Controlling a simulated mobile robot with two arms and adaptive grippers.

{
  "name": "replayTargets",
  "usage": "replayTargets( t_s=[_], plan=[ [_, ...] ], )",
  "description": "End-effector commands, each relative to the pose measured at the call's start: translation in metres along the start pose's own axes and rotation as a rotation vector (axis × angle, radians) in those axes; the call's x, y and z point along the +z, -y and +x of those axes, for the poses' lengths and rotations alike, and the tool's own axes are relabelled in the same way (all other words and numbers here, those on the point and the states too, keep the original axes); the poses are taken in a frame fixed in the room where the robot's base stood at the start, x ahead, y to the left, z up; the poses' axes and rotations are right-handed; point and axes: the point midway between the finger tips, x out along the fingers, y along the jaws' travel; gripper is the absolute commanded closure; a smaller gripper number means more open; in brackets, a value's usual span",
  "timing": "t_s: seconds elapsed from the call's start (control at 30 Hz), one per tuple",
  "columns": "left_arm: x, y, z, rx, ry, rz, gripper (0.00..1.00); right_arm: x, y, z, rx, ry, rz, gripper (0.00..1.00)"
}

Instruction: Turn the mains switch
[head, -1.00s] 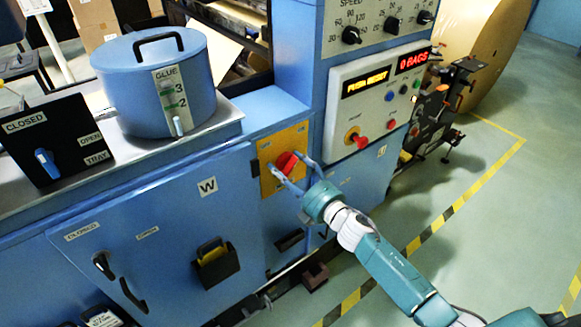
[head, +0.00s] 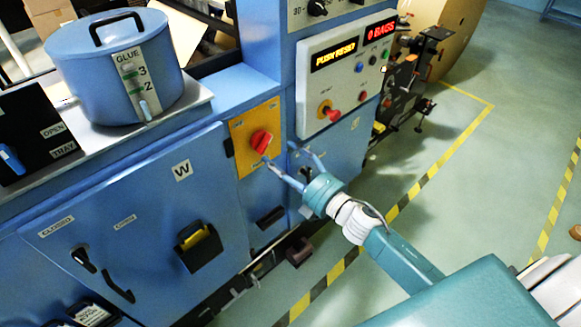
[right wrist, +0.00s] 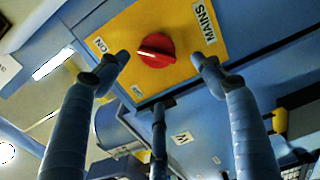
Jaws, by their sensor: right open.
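The mains switch is a red knob (head: 261,141) on a yellow plate (head: 242,150) on the blue machine front. It also shows in the right wrist view (right wrist: 156,50), beside the MAINS and ON labels. The white mark on the knob lies on the side towards the ON label. My right gripper (head: 281,155) is open and empty, its fingertips just off the plate, to the right of and below the knob in the head view. In the right wrist view the fingertips (right wrist: 160,60) appear on either side of the knob, apart from it. My left gripper is not in view.
A control panel (head: 345,75) with a red push button (head: 333,115) juts out right of the switch. A glue pot (head: 118,70) stands on the ledge at left. Cabinet doors with handles lie below. The floor at right is open, with striped tape.

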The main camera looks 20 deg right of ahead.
Motion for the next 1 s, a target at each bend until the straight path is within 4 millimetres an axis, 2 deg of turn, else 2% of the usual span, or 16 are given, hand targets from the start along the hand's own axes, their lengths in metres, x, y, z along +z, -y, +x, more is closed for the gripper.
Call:
replayTargets(
  t_s=[0.1, 0.3, 0.83, 0.93, 1.0],
  plan=[
    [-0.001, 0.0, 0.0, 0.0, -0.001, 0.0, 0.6, -0.001, 0.001, -0.02, -0.002, -0.001, 0.002, 0.33],
    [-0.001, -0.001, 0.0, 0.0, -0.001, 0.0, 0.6, -0.001, 0.0, -0.035, 0.0, -0.001, 0.001, 0.33],
    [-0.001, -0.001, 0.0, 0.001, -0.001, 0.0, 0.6, 0.0, 0.002, -0.036, -0.002, 0.001, 0.004, 0.33],
    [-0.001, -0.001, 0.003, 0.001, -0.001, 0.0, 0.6, 0.005, 0.022, -0.038, -0.03, 0.023, 0.042, 0.33],
    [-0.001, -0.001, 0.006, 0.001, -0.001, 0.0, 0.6, 0.013, 0.052, -0.043, -0.072, 0.057, 0.105, 0.33]
  ],
)
